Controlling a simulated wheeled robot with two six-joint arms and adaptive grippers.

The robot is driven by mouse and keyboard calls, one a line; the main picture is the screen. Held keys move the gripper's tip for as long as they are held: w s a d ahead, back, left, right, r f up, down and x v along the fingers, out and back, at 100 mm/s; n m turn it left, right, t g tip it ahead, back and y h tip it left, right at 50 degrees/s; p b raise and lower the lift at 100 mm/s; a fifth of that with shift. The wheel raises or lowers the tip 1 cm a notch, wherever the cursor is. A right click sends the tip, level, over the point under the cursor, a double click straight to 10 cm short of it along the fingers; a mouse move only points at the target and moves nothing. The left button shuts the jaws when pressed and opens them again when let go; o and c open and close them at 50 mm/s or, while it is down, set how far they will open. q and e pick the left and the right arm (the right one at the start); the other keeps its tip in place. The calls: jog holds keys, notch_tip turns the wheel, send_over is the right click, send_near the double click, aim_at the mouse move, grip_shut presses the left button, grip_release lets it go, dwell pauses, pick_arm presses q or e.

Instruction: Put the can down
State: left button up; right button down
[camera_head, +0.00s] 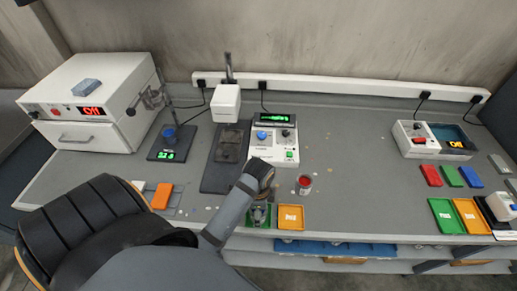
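A small can (305,186) with a pale wall and red contents stands upright on the grey bench, right of my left wrist. My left gripper (261,216) points down over a green tray (250,224) near the bench's front edge. It is apart from the visible can. Its fingers are small and partly hidden by my arm, so I cannot tell whether they are open or hold anything. My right gripper is out of view.
An orange tray (291,217) lies just right of the green one. A white instrument (274,138) and a dark-based stand (228,150) are behind. A white oven (92,100) stands left. Coloured trays (447,216) lie right. The bench between is mostly clear.

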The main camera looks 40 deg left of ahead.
pick_arm(q)
jog(key=shift+r, duration=0.45)
notch_tip(320, 180, up, 5)
jog(key=shift+w+f+p, duration=0.1)
jog(key=shift+f+p, duration=0.05)
jog(key=shift+p, duration=0.6)
notch_tip(320, 180, up, 7)
jog(key=p, duration=0.6)
jog(key=shift+f, duration=0.15)
